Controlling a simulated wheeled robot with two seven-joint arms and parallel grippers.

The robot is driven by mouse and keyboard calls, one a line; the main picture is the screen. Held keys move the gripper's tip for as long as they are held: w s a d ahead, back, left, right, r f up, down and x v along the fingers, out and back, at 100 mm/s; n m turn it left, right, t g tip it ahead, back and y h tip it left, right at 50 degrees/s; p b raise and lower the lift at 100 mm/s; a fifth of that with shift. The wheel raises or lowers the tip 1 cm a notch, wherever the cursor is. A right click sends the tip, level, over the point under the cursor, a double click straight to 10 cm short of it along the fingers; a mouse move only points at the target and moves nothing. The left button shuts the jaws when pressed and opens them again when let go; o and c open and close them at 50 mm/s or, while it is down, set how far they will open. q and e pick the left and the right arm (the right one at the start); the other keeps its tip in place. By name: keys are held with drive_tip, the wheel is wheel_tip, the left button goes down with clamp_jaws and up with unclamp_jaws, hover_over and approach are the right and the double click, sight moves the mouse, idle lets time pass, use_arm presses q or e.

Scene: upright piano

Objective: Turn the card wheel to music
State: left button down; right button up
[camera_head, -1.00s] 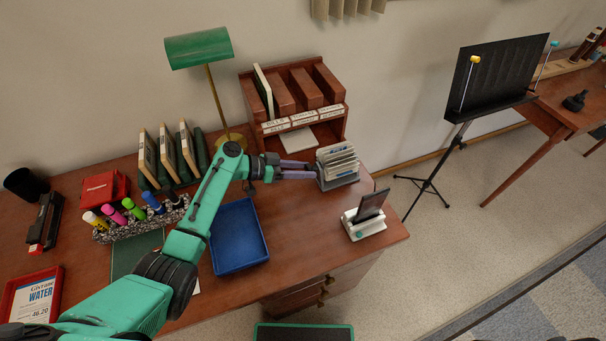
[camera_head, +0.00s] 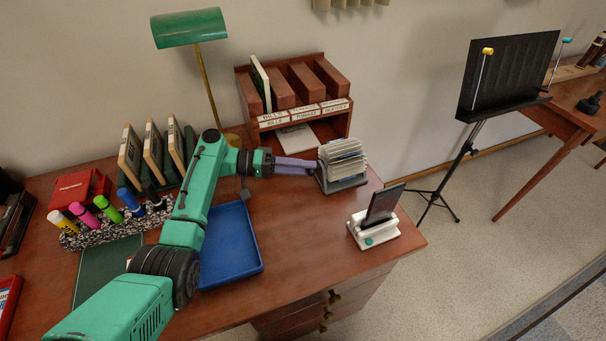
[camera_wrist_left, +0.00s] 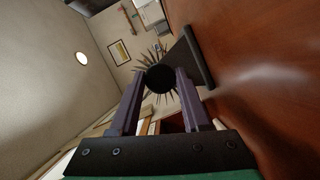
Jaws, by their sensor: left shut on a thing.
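The card wheel (camera_head: 346,152) stands on the right part of the wooden desk, its pale cards fanned above a dark base. My left gripper (camera_head: 315,167) reaches it from the left, its purple fingers at the wheel's side. In the left wrist view, the fingers close on the round black knob (camera_wrist_left: 160,79), with cards radiating behind it and the dark base (camera_wrist_left: 191,58) beside it. The knob is hidden in the head view. Which card is uppermost cannot be read. My right gripper is not in view.
A white stand holding a dark device (camera_head: 384,208) is right of the wheel, near the desk's edge. A blue tray (camera_head: 246,266) lies below my left forearm. A wooden sorter (camera_head: 299,120) stands behind. A green lamp (camera_head: 190,28) and music stand (camera_head: 507,75) are farther off.

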use_arm(q)
drive_tip(key=shift+f+n+h+b, duration=0.1)
drive_tip(key=shift+n+h+b, duration=0.8)
drive_tip(key=shift+n, duration=0.8)
drive_tip(key=shift+c, duration=1.9)
unclamp_jaws()
